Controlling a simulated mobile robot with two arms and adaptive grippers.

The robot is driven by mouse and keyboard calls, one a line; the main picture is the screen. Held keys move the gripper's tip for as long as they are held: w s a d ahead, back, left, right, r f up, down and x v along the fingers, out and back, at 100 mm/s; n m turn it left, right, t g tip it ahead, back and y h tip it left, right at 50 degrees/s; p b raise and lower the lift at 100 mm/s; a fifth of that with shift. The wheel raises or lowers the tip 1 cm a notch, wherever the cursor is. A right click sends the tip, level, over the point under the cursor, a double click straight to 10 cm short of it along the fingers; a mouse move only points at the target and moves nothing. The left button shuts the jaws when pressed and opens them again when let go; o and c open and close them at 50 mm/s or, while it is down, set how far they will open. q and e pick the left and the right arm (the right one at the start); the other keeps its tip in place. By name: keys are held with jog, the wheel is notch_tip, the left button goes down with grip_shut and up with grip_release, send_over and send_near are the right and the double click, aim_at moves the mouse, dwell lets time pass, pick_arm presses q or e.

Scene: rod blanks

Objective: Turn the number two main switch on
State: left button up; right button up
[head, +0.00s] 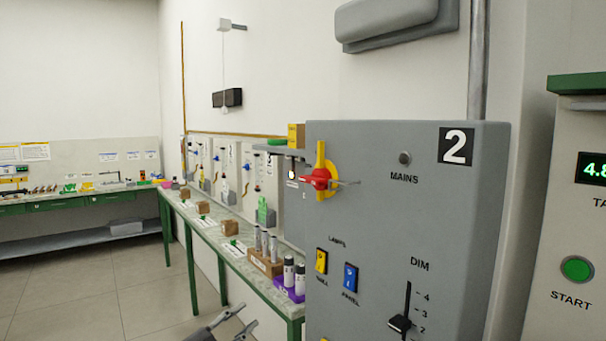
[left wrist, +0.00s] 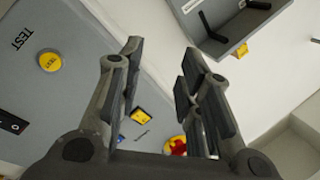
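The number two panel (head: 450,220) is a grey box with a "2" label at right in the head view. Its main switch (head: 318,179) has a red handle on a yellow plate, left of the word MAINS. The red handle lies roughly level; I cannot read its on or off mark. A red and yellow switch (left wrist: 176,146) shows in the left wrist view, partly hidden behind a finger. My left gripper (head: 236,320) is low at the bottom edge of the head view, below and left of the switch and apart from it. In the left wrist view its fingers (left wrist: 162,52) are spread and empty.
Below the switch are a yellow rocker (head: 321,261), a blue rocker (head: 350,278) and the DIM slider (head: 400,323). A long green-legged bench (head: 207,228) with tubes and boxes runs along the wall. At right stands a machine with a green START button (head: 577,268). The floor at left is clear.

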pick_arm(q)
jog(key=s+d+r+m+g+h, duration=0.1)
jog(key=r+m, duration=0.1)
jog(key=r, duration=0.4)
jog(key=s+d+r+m+g+h+p, duration=0.1)
jog(key=d+r+m, duration=0.15)
jog(key=r, duration=0.45)
jog(key=s+d+r+m+g+h, duration=0.1)
jog(key=r+m+h, duration=0.15)
jog(key=r, duration=0.35)
jog(key=m+g+y+p, duration=0.2)
jog(key=m, duration=0.3)
send_near(308, 181)
jog(key=p+x, duration=0.3)
jog(key=x, duration=0.5)
jog(key=shift+r, duration=0.1)
jog(key=shift+w+d, duration=0.35)
pick_arm(e)
notch_tip(308, 181, up, 7)
jog(key=w, duration=0.1)
jog(key=shift+w+d, duration=0.1)
pick_arm(q)
grip_shut()
